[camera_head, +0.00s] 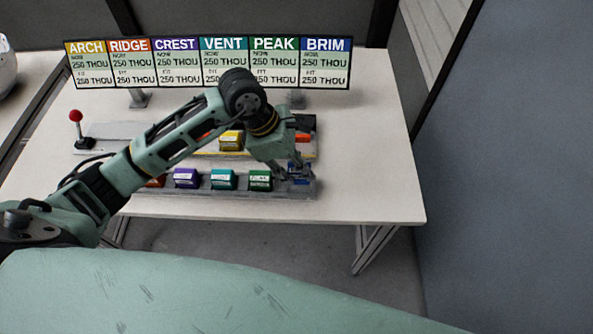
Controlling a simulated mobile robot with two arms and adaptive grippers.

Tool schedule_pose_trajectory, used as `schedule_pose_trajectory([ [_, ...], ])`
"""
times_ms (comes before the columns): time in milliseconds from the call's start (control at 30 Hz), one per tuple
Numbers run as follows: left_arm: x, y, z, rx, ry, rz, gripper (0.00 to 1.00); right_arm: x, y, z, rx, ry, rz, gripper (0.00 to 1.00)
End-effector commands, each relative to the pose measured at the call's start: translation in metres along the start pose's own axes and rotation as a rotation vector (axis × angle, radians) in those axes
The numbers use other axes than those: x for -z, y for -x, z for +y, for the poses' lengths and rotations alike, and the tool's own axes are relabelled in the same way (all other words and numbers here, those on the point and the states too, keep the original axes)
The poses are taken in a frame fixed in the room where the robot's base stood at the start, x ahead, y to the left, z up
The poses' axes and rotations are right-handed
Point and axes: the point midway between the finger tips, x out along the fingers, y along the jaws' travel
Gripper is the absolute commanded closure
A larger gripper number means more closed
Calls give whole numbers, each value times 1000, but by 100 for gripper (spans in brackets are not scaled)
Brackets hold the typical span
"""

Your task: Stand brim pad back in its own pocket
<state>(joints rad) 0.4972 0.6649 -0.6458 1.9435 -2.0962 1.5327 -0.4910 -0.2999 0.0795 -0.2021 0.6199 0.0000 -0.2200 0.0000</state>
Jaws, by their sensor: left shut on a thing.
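My left arm reaches in from the left across the table. Its gripper (295,174) points down at the right end of the front rack (212,193) and is shut on the blue brim pad (299,181). The pad is mostly hidden by the fingers. It is at the last place in the row, right of the green pad (260,180). I cannot tell whether it is seated in a pocket or held just above. My right gripper is not in view.
Teal (223,180) and purple (186,178) pads stand farther left in the front rack. Behind is a second rack with a yellow pad (231,140). A red-knobbed lever (76,117) stands at left, a sign board (207,62) at the back. The table's right side is clear.

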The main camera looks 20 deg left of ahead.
Motion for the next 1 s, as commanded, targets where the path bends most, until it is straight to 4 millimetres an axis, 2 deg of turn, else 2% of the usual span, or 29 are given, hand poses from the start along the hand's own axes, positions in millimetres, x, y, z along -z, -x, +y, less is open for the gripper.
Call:
schedule_pose_trajectory([
  [267,13,-32,-1,3,2,1,100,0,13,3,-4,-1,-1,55],
  [633,16,-39,0,0,0,0,100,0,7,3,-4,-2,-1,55],
  [667,15,-37,0,0,0,0,72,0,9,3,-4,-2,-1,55],
  [833,15,-37,-1,1,0,0,57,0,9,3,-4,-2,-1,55],
  [1000,15,-37,-1,1,0,0,55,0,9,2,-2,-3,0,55],
])
